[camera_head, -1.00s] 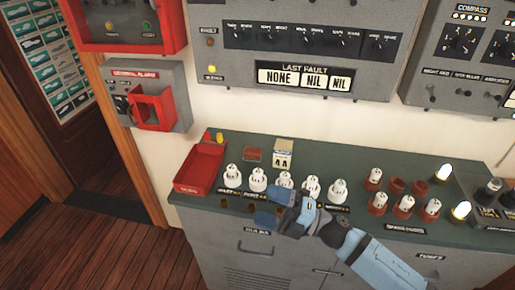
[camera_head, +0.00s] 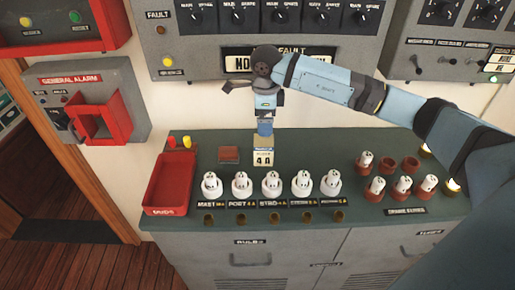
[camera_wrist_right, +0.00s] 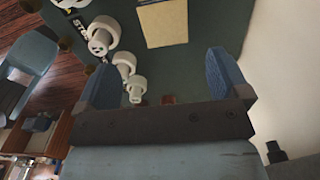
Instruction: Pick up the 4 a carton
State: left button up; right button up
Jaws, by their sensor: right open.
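The 4 A carton (camera_head: 263,158) is a small pale box with dark lettering and a blue top edge. It stands upright at the back of the green counter. My right gripper (camera_head: 265,130) points down just above it in the head view, its blue fingers overlapping the carton's top. In the right wrist view, the carton (camera_wrist_right: 163,22) shows as a cream face beyond the open fingers (camera_wrist_right: 165,78), with nothing held between them. I cannot tell the exact gap between fingertips and carton. My left gripper is not in view.
White fuse holders (camera_head: 271,185) stand in a row in front of the carton. A reddish block (camera_head: 229,154) lies to its left, then a red tray (camera_head: 171,182). Red-brown sockets (camera_head: 377,187) stand to the right. The wall panel (camera_head: 205,45) rises behind.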

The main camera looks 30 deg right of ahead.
aim_at(264, 140)
notch_tip(264, 140, down, 6)
jog(key=shift+f+p, duration=0.25)
jog(key=shift+p, duration=0.05)
jog(key=f, duration=0.1)
jog(key=f+p, duration=0.1)
jog(key=f, duration=0.2)
jog(key=shift+w+d, duration=0.1)
jog(key=shift+w, duration=0.25)
jog(key=shift+f, duration=0.65)
jog(key=c, duration=1.2)
jog(key=shift+r, duration=0.1)
